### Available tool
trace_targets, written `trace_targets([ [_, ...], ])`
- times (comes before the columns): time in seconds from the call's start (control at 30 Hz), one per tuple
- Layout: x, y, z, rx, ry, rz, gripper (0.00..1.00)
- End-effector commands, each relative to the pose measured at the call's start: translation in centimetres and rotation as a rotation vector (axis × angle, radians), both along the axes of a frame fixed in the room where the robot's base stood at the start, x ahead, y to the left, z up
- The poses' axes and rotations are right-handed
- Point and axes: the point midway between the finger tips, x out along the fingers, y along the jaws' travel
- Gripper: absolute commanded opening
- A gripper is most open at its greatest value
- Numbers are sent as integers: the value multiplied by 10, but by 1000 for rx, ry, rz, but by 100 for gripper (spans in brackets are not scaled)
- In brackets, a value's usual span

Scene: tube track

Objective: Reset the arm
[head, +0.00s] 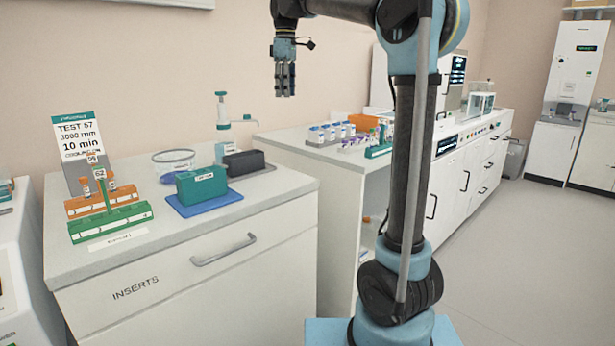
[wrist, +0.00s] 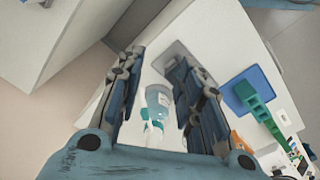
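My gripper (head: 285,93) hangs fingers down at the top of the head view, high in front of the wall and above the counters. Nothing shows between its fingers. In the wrist view the two fingers of my gripper (wrist: 158,58) stand apart. A teal-and-white dispenser (wrist: 157,105) shows through the gap, well below the fingers and not touched. My arm stands upright at the right of centre and bends over at the top.
The left counter (head: 255,205) bears green and orange racks, a sign (head: 78,145), a glass dish (head: 173,157), and a teal block (head: 201,186) on a blue mat. The dispenser (head: 222,110) stands behind. Another bench (head: 320,150) holds several vials. Open floor (head: 510,270) lies at right.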

Motion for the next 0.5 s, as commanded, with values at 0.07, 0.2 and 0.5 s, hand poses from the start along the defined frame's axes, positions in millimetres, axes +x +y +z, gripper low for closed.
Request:
trace_targets([
  [0.07,-13,-24,-12,6,-7,-68,33],
  [0.2,-37,-61,-34,15,-16,-188,33],
  [0.5,-96,-131,-96,38,-39,-441,33],
])
